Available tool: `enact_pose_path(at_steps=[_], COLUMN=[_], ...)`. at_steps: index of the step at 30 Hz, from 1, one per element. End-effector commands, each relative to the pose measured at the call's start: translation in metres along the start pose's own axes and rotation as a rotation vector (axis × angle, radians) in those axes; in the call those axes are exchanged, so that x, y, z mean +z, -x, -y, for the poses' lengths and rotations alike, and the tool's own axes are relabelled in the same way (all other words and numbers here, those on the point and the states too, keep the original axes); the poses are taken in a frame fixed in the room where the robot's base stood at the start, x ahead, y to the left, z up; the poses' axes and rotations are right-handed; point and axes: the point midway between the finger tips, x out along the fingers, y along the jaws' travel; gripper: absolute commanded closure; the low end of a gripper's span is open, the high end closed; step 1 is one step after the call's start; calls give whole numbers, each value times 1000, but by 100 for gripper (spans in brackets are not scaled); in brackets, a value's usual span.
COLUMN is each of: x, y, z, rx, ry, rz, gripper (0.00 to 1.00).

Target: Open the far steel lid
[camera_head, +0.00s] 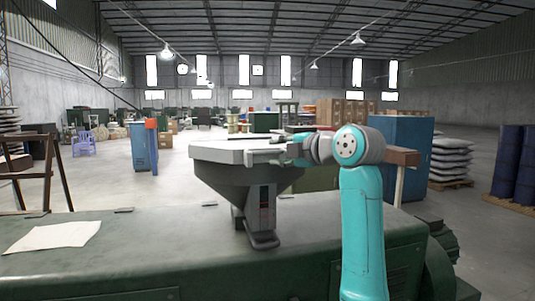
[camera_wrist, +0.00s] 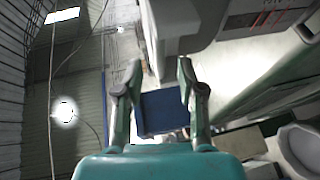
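The grey steel top (camera_head: 222,152) sits flat on a tapered hopper of the green machine in the head view; it looks shut. I cannot tell a far lid from a near one at this low angle. My gripper (camera_head: 290,149) is at the right end of this top, at about its height. In the wrist view my gripper (camera_wrist: 158,75) has its two fingers spread, with nothing held between them. A pale grey machine part (camera_wrist: 185,25) lies just beyond and to the right of the fingertips. Whether the fingers touch it cannot be told.
The green machine bench (camera_head: 150,245) fills the foreground, with a paper sheet (camera_head: 55,236) at left. A blue cabinet (camera_head: 405,140) stands behind my arm, near stacked sacks (camera_head: 450,158). Open floor lies left of the hopper.

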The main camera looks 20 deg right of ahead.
Motion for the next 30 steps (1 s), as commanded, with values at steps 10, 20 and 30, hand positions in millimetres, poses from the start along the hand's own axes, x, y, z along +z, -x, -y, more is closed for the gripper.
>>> enact_pose_path(at_steps=[10, 20, 30], x=[0, 0, 0], y=[-43, -48, -48], z=[-1, 0, 0], rx=[1, 1, 1], ry=[-1, -1, -1], rz=[0, 1, 1], gripper=[61, 61, 100])
